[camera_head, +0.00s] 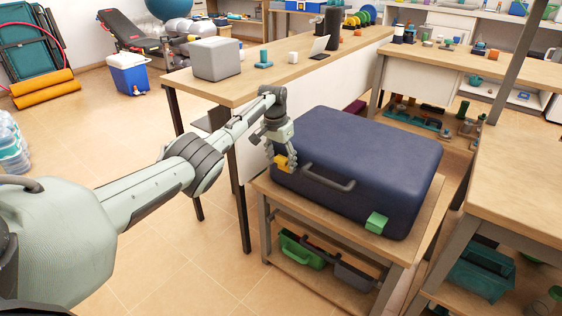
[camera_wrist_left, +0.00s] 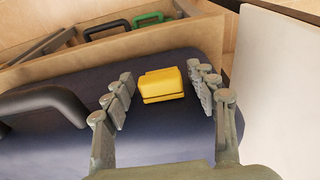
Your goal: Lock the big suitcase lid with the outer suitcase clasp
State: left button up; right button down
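The big suitcase (camera_head: 358,150) is dark blue and lies flat with its lid down on a low wooden table. Its dark handle (camera_head: 328,180) is on the near side. A yellow clasp (camera_head: 283,164) sits left of the handle, and a green clasp (camera_head: 376,221) sits at the right near corner. My left gripper (camera_head: 284,153) is at the yellow clasp. In the left wrist view, the open fingers stand either side of the yellow clasp (camera_wrist_left: 162,85), with visible gaps. I cannot tell whether either clasp is latched. My right gripper is not in view.
The low table (camera_head: 330,237) has a shelf with a green case (camera_head: 301,252) and a grey one. A taller wooden counter (camera_head: 240,88) stands close behind and left of the suitcase. Another wooden table (camera_head: 520,190) is close on the right. The tiled floor at left is open.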

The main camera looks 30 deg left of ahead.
pick_arm(q)
jog(key=shift+r, duration=0.25)
notch_tip(320, 180, up, 11)
jog(key=s, duration=0.2)
jog(key=shift+r, duration=0.2)
dwell(0.5)
